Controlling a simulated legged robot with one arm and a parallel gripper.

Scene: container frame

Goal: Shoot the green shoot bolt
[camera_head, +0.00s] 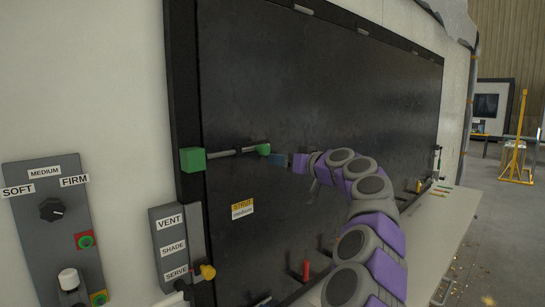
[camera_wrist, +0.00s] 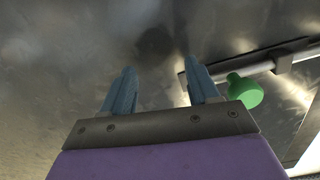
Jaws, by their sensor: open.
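The green shoot bolt is a grey rod (camera_head: 235,151) lying level across the dark panel, with a green knob (camera_head: 264,149) at its right part. A green block (camera_head: 192,160) sits on the black frame at the rod's left end. My gripper (camera_head: 278,160) is just right of and slightly below the knob, apart from it. In the wrist view, the two blue fingers of my gripper (camera_wrist: 161,85) are spread with nothing between them. The green knob (camera_wrist: 245,91) is outside them, beside the right finger, and the rod (camera_wrist: 275,64) runs behind it.
The dark panel (camera_head: 320,90) stands close behind my gripper. A grey box with VENT, SHADE and SERVE labels (camera_head: 172,245) and a dial panel (camera_head: 50,235) are at left. A red cylinder (camera_head: 306,270) stands below my gripper. A pale ledge (camera_head: 425,235) runs along the lower right.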

